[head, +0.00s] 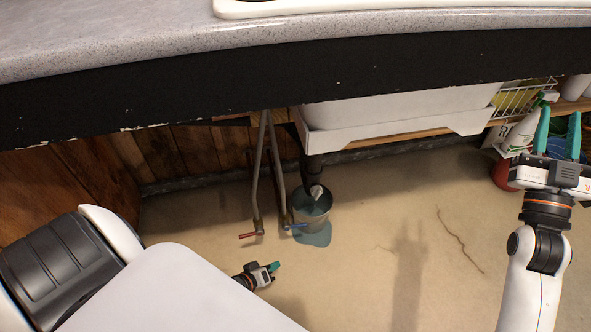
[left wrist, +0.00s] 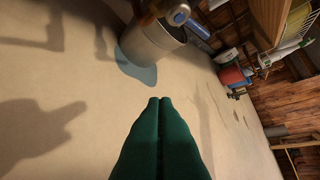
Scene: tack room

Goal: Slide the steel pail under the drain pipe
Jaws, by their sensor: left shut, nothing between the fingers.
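The steel pail (head: 318,222) stands upright on the floor under the sink, with bluish water showing in its mouth. The dark drain pipe (head: 313,167) comes down from the sink, and its lower end overlaps the pail's mouth in the head view. I cannot tell its exact height over the rim. The left wrist view shows the pail's side (left wrist: 145,45) ahead of the fingers. My left gripper (head: 273,268) is low near the floor, in front and left of the pail. Its green fingers (left wrist: 160,100) are shut, empty and apart from the pail. My right gripper (head: 560,111) is open and empty at the right.
A blue puddle (head: 316,238) lies around the pail's foot. Two supply pipes (head: 255,180) with a red valve handle (head: 248,235) and a blue one stand left of it. Bottles (head: 523,132) and a red container (head: 503,175) sit far right. Floor in front is clear.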

